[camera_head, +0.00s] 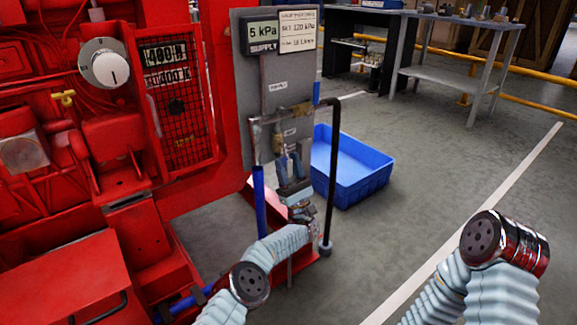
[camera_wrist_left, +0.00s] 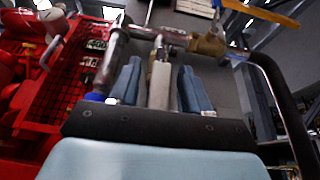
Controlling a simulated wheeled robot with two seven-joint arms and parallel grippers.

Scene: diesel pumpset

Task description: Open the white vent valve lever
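The white vent valve lever (camera_wrist_left: 160,85) hangs down from a fitting on the horizontal pipe in the left wrist view. My left gripper (camera_wrist_left: 160,80) is around it, one blue-grey finger on each side. Narrow gaps seem to show between the fingers and the lever, so the gripper looks open. In the head view my left gripper (camera_head: 289,165) points up at the pipework in front of the grey panel; the lever is too small to make out clearly there. My right arm is at the lower right of the head view, its gripper out of view.
A brass valve (camera_wrist_left: 208,44) with a yellow handle (camera_wrist_left: 262,12) sits right of the lever. A black hose (camera_head: 333,150) bends down beside the pipework. The red engine (camera_head: 70,180) fills the left. A blue crate (camera_head: 350,170) stands on the floor behind; open floor lies right.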

